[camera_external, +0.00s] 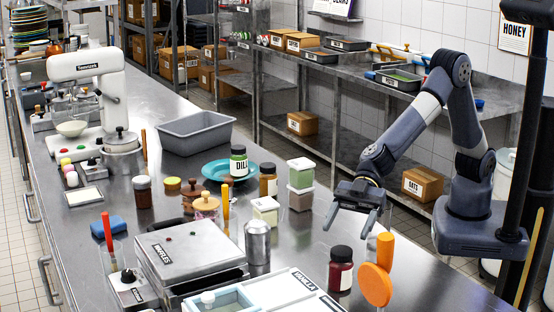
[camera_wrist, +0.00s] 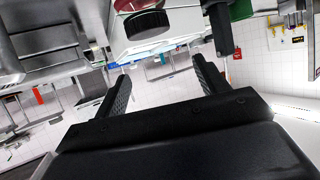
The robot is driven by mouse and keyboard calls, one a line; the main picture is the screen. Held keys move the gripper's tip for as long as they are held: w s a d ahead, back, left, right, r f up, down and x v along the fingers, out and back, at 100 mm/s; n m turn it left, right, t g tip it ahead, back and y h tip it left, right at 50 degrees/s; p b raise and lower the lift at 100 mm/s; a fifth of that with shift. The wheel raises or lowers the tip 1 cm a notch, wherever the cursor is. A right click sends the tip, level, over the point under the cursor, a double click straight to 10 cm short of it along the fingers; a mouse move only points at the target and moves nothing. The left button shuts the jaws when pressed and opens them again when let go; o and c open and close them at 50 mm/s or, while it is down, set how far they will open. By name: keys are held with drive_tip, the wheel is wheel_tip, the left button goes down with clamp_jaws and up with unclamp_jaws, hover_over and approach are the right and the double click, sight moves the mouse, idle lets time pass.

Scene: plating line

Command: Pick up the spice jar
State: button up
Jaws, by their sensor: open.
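A jar labelled DILL (camera_external: 238,162) with a dark lid and green contents stands upright on a turquoise plate (camera_external: 211,172) near the middle of the counter. A brown jar (camera_external: 268,180) stands just right of it, and a dark red jar (camera_external: 340,270) with a black lid stands near the front. My gripper (camera_external: 349,228) is open and empty above the right side of the counter, right of the DILL jar and above the dark red jar. In the wrist view my gripper (camera_wrist: 162,82) shows two spread fingers with nothing between them. A dark round lid (camera_wrist: 147,24) shows beyond them; I cannot tell whose.
An orange disc (camera_external: 375,285) and orange cylinder are at the front right. A waffle maker (camera_external: 190,257), a steel cup (camera_external: 257,243) and a grey bin (camera_external: 197,132) also occupy the counter.

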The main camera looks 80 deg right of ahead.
sight(342, 250)
wheel_tip(342, 250, down, 5)
drive_tip(key=shift+b, duration=1.05)
drive_tip(key=shift+r+x, duration=0.2)
drive_tip(key=shift+x, duration=0.85)
drive_tip(key=shift+w+a+f, duration=0.1)
drive_tip(key=shift+w+a, duration=0.05)
drive_tip(key=shift+a, duration=0.25)
drive_tip(key=shift+c, duration=0.4)
drive_tip(key=c, duration=1.1)
drive_tip(key=shift+c, duration=0.2)
